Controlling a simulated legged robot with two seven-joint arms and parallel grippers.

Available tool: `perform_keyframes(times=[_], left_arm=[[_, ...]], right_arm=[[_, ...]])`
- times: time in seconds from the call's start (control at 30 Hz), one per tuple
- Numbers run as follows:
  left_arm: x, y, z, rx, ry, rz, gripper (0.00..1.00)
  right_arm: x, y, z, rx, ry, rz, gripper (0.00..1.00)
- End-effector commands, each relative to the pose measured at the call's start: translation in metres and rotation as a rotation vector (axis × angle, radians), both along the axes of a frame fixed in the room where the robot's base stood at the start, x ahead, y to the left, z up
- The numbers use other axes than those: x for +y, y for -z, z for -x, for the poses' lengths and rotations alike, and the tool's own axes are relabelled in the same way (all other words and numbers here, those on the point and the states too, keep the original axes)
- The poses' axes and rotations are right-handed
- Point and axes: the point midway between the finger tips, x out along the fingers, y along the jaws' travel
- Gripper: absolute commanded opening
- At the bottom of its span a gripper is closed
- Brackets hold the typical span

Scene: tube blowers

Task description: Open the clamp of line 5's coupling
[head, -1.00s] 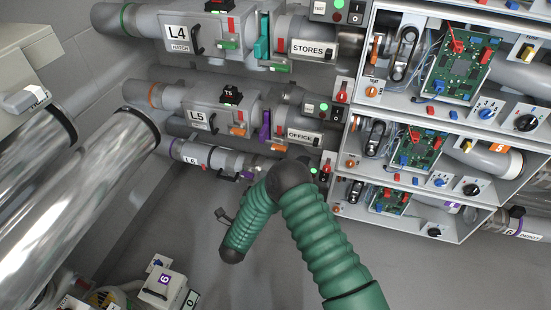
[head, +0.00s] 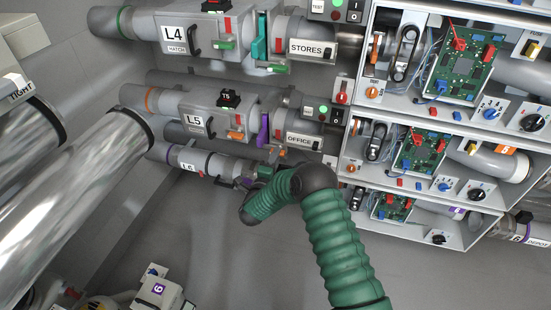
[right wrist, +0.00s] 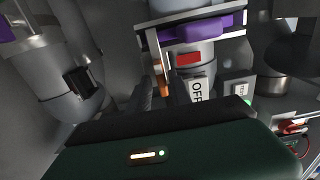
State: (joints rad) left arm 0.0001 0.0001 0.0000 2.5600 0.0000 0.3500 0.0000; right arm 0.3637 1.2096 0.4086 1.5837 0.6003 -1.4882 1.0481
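Line 5's pipe unit, labelled L5 (head: 196,122), runs across the middle of the head view, with a purple lever (head: 263,130) and an orange handle (head: 236,135). Its coupling lies near the OFFICE label (head: 299,140). My right gripper (head: 266,168) is just below that coupling, partly hidden by my green arm. In the right wrist view, an orange clamp handle (right wrist: 163,89) shows between the dark, parted fingers (right wrist: 158,96), beside the OFFICE label (right wrist: 197,88). Contact cannot be told. The purple lever (right wrist: 203,27) is above. My left gripper is not in view.
Line 4 (head: 175,35) runs above and line 6 (head: 190,160) close below. Open cabinets with circuit boards (head: 418,150) stand at the right. Large shiny pipes (head: 75,205) are at the left. The grey floor area below is mostly free.

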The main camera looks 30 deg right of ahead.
Motion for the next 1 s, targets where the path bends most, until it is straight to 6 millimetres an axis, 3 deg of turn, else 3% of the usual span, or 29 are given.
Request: perform_keyframes(times=[0.03, 0.17, 1.0], left_arm=[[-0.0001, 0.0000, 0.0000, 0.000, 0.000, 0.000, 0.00], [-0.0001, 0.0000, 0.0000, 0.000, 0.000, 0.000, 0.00], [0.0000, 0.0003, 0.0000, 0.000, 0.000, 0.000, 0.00]], right_arm=[[0.0002, 0.0002, 0.0001, 0.000, 0.000, 0.000, 0.17], [0.0003, 0.0006, 0.0001, 0.001, 0.000, -0.001, 0.00], [0.0041, 0.0049, 0.0003, 0.009, -0.006, -0.007, 0.00]])
